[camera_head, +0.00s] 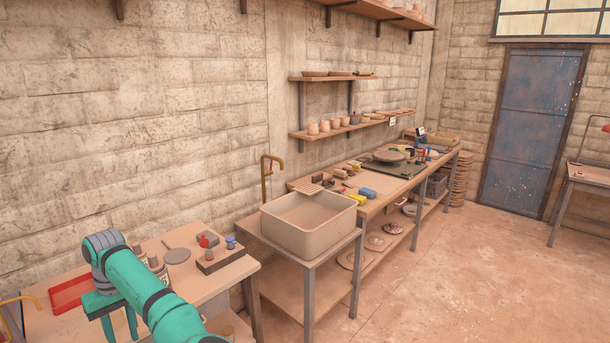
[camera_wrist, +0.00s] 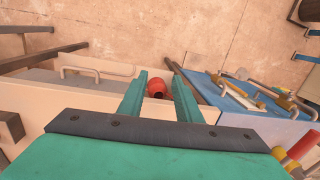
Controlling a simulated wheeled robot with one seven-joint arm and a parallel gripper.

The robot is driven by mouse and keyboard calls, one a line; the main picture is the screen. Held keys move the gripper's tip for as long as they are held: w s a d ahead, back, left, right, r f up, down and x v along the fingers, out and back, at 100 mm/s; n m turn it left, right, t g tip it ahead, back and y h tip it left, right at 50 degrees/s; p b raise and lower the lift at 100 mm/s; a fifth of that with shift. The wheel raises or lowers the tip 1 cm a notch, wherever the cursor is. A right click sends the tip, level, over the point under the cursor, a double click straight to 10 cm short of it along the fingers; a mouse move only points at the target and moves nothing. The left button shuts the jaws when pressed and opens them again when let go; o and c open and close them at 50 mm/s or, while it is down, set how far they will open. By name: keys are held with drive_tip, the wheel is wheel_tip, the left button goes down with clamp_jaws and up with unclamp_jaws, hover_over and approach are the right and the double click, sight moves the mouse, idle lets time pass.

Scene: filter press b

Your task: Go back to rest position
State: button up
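My gripper (camera_head: 120,331) hangs at the lower left in the camera_head view, above the front part of a wooden table (camera_head: 222,277). Its two green fingers point down and stand apart, with nothing seen held between them. In the camera_wrist view my gripper (camera_wrist: 159,74) also shows its fingers spread. A red rounded object (camera_wrist: 157,88) appears in the gap between them, with space to each finger; how far below it lies I cannot tell. My green arm reaches in from the bottom of the camera_head view.
A red tray (camera_head: 68,293) lies on the table left of my gripper. A dark block (camera_head: 220,261) and a round grey disc (camera_head: 177,256) lie to the right. A large beige basin (camera_head: 309,224) stands on the neighbouring table. Open floor (camera_head: 440,285) lies at the right.

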drive_tip(key=s+a+f+y, duration=0.3)
drive_tip(key=s+f, duration=0.3)
drive_tip(key=f, duration=0.5)
drive_tip(key=s+a+f+y, duration=0.3)
drive_tip(key=s+f, duration=0.2)
drive_tip(key=f, duration=0.7)
drive_tip(key=s+d+f+m+t+y, duration=0.4)
drive_tip(key=s+f, duration=0.2)
drive_tip(key=f, duration=0.1)
drive_tip(key=s+d+m+t+h, duration=0.2)
drive_tip(key=s+d+m+t, duration=0.15)
drive_tip(key=d, duration=0.65)
drive_tip(key=s+d+m+t+h, duration=0.1)
drive_tip(key=s+d+m+t, duration=0.2)
drive_tip(key=d, duration=0.7)
drive_tip(key=s+d+m+t+h, duration=0.1)
drive_tip(key=s+d+t+h, duration=0.2)
drive_tip(key=d, duration=0.6)
drive_tip(key=s+d+r+t+h, duration=0.1)
drive_tip(key=s+d+r+h, duration=0.1)
drive_tip(key=s+d+r, duration=0.6)
drive_tip(key=s+d+r+t+h, duration=0.2)
drive_tip(key=s+d+r, duration=0.6)
drive_tip(key=d, duration=0.5)
wheel_tip(320, 180, up, 3)
drive_tip(key=shift+f+n, duration=0.2)
drive_tip(key=shift+n, duration=0.15)
